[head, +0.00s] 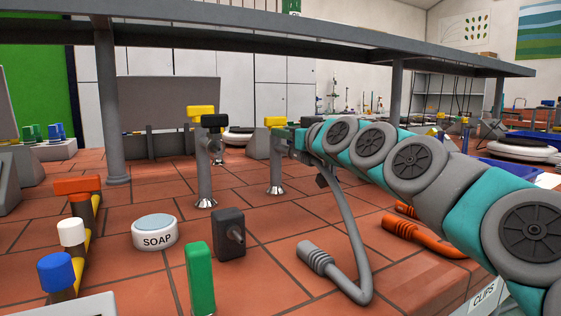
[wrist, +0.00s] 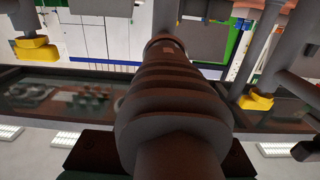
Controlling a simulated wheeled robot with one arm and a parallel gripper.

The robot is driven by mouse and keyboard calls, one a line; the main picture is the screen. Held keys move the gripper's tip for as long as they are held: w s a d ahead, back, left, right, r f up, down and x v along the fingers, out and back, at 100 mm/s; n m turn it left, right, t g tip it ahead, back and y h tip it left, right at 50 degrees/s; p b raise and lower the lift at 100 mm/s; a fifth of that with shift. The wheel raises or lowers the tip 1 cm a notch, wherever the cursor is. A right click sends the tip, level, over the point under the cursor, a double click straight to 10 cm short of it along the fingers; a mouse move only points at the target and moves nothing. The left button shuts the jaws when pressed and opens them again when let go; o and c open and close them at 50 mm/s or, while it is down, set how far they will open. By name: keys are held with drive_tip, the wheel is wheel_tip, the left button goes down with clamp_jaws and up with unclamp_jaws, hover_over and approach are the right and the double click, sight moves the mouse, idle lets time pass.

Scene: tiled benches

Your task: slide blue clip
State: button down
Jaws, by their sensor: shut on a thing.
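A blue clip (head: 56,272) sits at the lower left of the head view, at the near end of a yellow rod (head: 89,245). A white clip (head: 71,232) and an orange clip (head: 77,187) stand farther along it. My gripper (head: 292,139) is far from them, near the middle taps. In the wrist view, it is shut on a dark ribbed hose end (wrist: 172,105). A grey hose (head: 352,215) hangs below the gripper; its other ribbed end rests on the bench. The fingertips are small and partly hidden in the head view.
Yellow-handled taps (head: 201,111) stand near my gripper, under a grey overhead shelf (head: 270,40). A soap tin (head: 155,232), a black plug-like block (head: 230,234) and a green block (head: 200,278) stand between the clips and the hose. An orange hose (head: 420,235) lies at the right.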

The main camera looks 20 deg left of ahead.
idle(0.4)
drive_tip(key=shift+b+v, duration=0.5)
drive_tip(key=shift+v, duration=0.65)
drive_tip(key=c, duration=0.5)
unclamp_jaws()
drive_tip(key=shift+s, duration=0.1)
drive_tip(key=b+v, duration=0.1)
drive_tip(key=v, duration=0.6)
drive_tip(key=shift+s+d, duration=0.15)
drive_tip(key=shift+d, duration=0.1)
drive_tip(key=shift+s+r+p, duration=0.1)
drive_tip(key=shift+r+p, duration=0.45)
drive_tip(key=shift+r, duration=0.9)
